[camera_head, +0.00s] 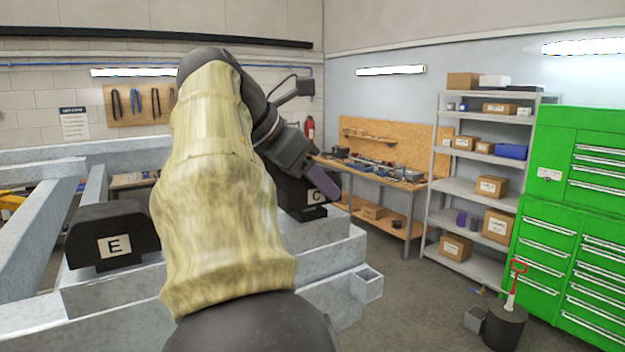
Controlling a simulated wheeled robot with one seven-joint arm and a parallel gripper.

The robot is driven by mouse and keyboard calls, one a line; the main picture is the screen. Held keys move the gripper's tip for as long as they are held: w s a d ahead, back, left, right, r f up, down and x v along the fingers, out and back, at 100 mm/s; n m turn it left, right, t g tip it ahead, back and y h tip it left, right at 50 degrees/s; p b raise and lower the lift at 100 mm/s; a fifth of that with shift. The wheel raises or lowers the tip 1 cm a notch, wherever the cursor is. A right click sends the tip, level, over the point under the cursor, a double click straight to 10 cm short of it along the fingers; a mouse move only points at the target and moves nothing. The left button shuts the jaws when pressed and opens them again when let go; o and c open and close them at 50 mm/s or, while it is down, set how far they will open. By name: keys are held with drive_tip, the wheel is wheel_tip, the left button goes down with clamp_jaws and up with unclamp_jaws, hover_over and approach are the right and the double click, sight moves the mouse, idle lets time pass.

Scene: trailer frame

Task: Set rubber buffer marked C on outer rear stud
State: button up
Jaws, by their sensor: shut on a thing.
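The black rubber buffer marked C (296,194) is at the far right part of the grey trailer frame (325,262), partly hidden behind my arm and gripper. Its white C label faces me. My gripper (324,190) is shut on this buffer, with a purple-grey finger across its upper right side. A dark narrower foot shows under the buffer, close above the frame. I cannot tell whether it touches the frame or sits on a stud; the outer rear stud is not visible. A similar black buffer marked E (95,238) sits on the frame at left.
My sleeved arm covers the middle of the view. Behind the frame are a workbench (385,181) with tools, a grey shelf (472,191) with boxes and a green tool cabinet (575,215). A dark bin (504,330) stands at lower right. The floor between is mostly clear.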

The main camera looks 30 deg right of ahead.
drive_tip(key=shift+f+b, duration=0.5)
drive_tip(key=shift+f, duration=0.1)
drive_tip(key=o, duration=1.2)
drive_tip(key=shift+o, duration=0.2)
drive_tip(key=shift+r, duration=0.1)
drive_tip(key=p+v, duration=0.3)
drive_tip(key=v, duration=0.9)
